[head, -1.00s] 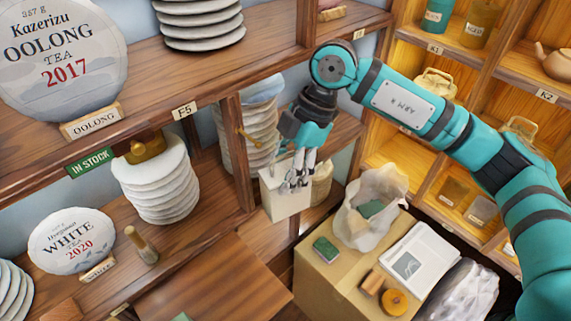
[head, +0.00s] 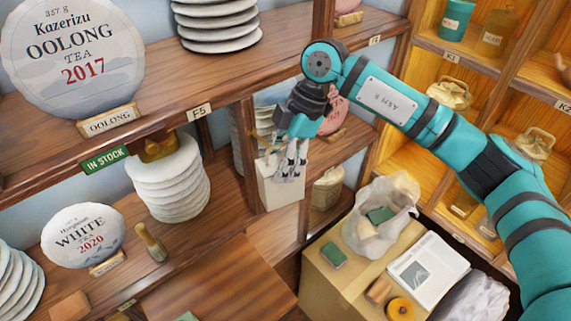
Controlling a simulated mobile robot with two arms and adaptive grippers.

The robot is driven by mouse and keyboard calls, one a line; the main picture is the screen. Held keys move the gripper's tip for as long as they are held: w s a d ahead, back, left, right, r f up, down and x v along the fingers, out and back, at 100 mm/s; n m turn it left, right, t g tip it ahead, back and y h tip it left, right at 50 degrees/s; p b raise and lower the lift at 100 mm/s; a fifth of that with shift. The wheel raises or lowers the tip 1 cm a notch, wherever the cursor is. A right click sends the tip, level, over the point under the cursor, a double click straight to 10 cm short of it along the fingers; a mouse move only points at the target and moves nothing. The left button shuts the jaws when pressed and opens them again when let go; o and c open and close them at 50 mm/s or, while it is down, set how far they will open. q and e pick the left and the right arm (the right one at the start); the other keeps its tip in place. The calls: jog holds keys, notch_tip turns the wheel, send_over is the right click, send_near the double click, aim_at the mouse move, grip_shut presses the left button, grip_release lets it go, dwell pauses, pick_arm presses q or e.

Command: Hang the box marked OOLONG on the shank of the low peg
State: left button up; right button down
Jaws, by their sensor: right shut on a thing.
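My right gripper (head: 289,168) is shut on a pale, box-shaped thing (head: 280,194) and holds it hanging in front of the shelf upright (head: 249,150). No OOLONG marking can be read on the side of the box that shows. A small tan, rod-like piece (head: 264,137) shows beside the upright, just above and left of the box; it looks like a peg, partly hidden. I cannot tell whether the box touches it. My left gripper is out of view.
A large OOLONG tea cake (head: 72,50) and stacked cakes (head: 172,185) stand on the left shelves. A WHITE cake (head: 84,237) is at lower left.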

jog(key=shift+w+a+f+b, duration=0.2)
jog(key=shift+w+a+f, duration=0.15)
jog(key=shift+w+a, duration=0.5)
jog(key=shift+w+a+f+b, duration=0.15)
jog(key=shift+w+a+f, duration=0.15)
jog(key=shift+w+a, duration=0.5)
jog(key=shift+w+d, duration=0.2)
jog(key=c, duration=0.5)
grip_release()
jog(key=shift+c, duration=0.2)
